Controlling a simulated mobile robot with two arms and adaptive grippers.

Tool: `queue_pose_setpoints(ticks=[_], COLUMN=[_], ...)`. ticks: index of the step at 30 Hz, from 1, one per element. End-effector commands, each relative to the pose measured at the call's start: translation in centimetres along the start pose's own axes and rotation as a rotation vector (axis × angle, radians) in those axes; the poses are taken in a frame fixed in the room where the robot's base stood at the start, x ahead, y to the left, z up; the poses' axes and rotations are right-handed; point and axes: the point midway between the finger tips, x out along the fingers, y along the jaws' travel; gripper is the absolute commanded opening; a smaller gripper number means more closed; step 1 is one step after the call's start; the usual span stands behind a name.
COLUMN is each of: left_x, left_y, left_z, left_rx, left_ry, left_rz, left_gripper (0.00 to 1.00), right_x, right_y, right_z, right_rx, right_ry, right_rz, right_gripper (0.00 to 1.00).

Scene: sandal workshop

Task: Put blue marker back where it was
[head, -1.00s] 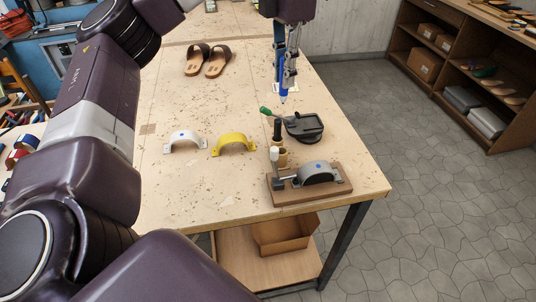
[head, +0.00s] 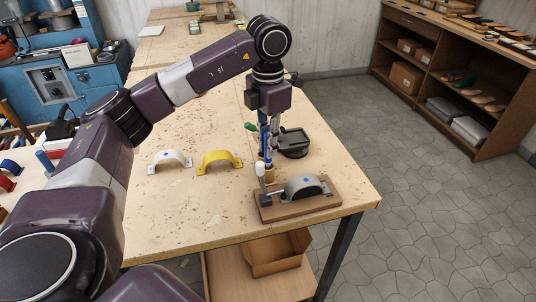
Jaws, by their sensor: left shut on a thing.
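My left gripper (head: 269,135) points straight down near the right side of the table and is shut on the blue marker (head: 268,149), which is upright. The marker's lower end is at a small tan cup (head: 268,166) behind the wooden fixture. I cannot tell whether the tip is inside the cup or just above or behind it. The gripper hides most of the marker and whatever stands in the cup. My right gripper is not in view.
A wooden fixture (head: 325,203) with a grey strap form (head: 305,187) and a white-topped post stands in front of the cup. A dark tray-like tool (head: 294,143) is close on the right. White (head: 170,158) and yellow (head: 219,160) arches lie left on the workbench (head: 190,215).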

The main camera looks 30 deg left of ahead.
Motion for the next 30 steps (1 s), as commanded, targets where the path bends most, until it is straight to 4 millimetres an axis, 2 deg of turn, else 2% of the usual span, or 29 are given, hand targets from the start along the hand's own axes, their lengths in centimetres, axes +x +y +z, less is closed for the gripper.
queue_pose_setpoints(ticks=[3, 7, 20, 21, 22, 30], left_x=[1.9, 3.4, 4.2, 4.1, 4.1, 4.0], left_y=[0.0, 0.0, 0.0, 0.0, 0.0, 0.0], left_z=[-0.2, -0.1, -0.1, -0.1, -0.1, -0.1], left_rx=[0.001, 0.001, 0.001, 0.001, 0.001, 0.001], left_ry=[0.007, 0.005, 0.002, 0.002, 0.002, 0.002], left_rz=[-0.001, 0.000, 0.000, 0.000, 0.000, 0.000], left_gripper=[0.01, 0.01, 0.01, 0.19, 0.22, 0.22], right_x=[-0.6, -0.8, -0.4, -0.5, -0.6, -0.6], right_y=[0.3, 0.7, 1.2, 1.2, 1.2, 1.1], right_z=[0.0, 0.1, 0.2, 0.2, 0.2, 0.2], right_rx=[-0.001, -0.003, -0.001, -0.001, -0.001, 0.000], right_ry=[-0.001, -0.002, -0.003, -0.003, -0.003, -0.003], right_rz=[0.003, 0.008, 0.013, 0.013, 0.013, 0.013], right_gripper=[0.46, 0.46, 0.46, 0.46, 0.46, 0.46])
